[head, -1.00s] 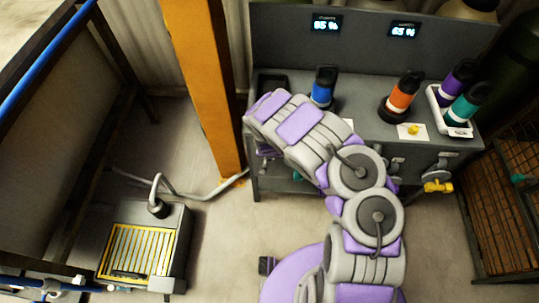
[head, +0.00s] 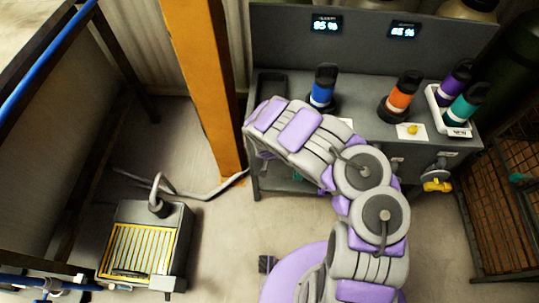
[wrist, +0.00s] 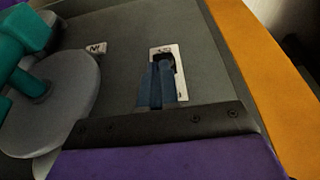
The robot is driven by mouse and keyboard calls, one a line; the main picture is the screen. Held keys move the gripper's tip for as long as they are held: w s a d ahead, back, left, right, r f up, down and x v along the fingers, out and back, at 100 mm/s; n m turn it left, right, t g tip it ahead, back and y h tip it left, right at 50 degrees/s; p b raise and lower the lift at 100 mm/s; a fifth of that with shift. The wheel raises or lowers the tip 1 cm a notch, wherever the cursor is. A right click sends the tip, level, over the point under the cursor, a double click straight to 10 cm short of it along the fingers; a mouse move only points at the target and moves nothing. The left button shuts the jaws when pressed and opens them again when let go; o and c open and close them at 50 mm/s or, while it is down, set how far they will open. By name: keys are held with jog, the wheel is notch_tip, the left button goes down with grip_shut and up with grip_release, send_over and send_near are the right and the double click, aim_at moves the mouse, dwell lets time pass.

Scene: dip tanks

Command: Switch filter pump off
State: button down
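In the wrist view a small dark switch (wrist: 168,58) sits on a white label plate (wrist: 181,90) on a grey panel. I cannot read the label. My gripper (wrist: 160,68) has two blue-grey fingers close together, their tips over the plate at the switch. I cannot tell whether they touch it, and they hide part of it. In the head view my arm reaches to the bench's left end, where bench and arm hide the gripper and the switch. I cannot tell for sure which thing is the filter pump.
A teal handle on a grey disc (wrist: 60,100) is left of the fingers. The grey bench (head: 350,120) carries blue (head: 323,92) and orange (head: 399,95) bottles. An orange post (head: 205,90) stands left of it. A yellow-grilled box (head: 138,250) is on the floor.

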jog(key=shift+s+f+t+p, duration=0.1)
jog(key=shift+s+t+p, duration=0.2)
jog(key=shift+t+p, duration=0.3)
dwell(0.5)
